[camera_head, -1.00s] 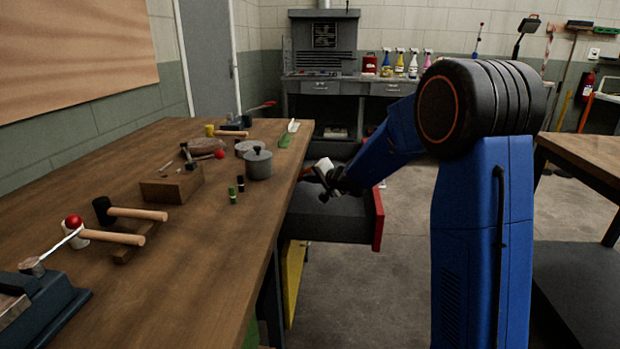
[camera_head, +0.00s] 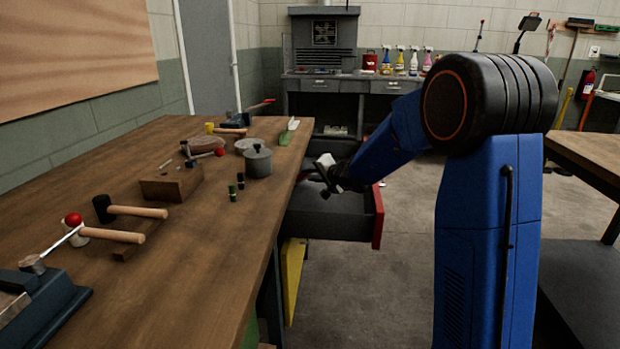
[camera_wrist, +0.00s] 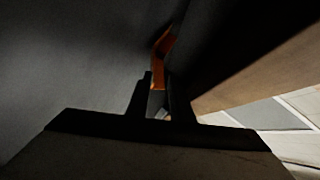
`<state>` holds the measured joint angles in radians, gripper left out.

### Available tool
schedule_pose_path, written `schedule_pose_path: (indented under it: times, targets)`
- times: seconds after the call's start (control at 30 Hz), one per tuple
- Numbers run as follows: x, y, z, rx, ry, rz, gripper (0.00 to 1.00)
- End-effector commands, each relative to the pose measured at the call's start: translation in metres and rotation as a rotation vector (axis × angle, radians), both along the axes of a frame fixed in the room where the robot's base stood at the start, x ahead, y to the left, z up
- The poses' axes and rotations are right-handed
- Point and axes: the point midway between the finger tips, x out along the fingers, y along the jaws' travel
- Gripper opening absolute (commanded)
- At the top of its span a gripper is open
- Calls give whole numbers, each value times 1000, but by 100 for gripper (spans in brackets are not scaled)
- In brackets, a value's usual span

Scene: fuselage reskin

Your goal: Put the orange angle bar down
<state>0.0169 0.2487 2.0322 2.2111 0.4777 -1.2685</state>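The orange angle bar (camera_wrist: 162,48) shows in the wrist view as a bent orange strip. Its near end lies between the two dark fingers of my gripper (camera_wrist: 160,85), which look closed on it. The bar runs away from the fingertips into shadow, so its far end is hard to make out. In the head view my gripper (camera_head: 327,181) is over the open dark drawer (camera_head: 331,226) beside the workbench. The bar cannot be made out there, and whether it touches the drawer cannot be told.
The wooden workbench (camera_head: 215,240) is at the left. It holds a lidded pot (camera_head: 258,163), two small cylinders, mallets and a wooden block (camera_head: 172,186). The drawer has a red front (camera_head: 378,218). Another table (camera_head: 595,160) stands at the right. Floor between is clear.

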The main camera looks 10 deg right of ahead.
Motion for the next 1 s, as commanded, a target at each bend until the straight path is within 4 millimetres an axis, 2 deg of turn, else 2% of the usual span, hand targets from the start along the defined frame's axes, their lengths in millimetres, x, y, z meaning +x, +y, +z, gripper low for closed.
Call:
schedule_pose_path:
  times: [0.5, 0.7, 1.0]
  targets:
    - [-76, -32, 33, -1, -1, -1, 20]
    - [-91, -38, 40, -1, -1, 0, 20]
    - [-100, -36, 43, -4, -2, 11, 20]
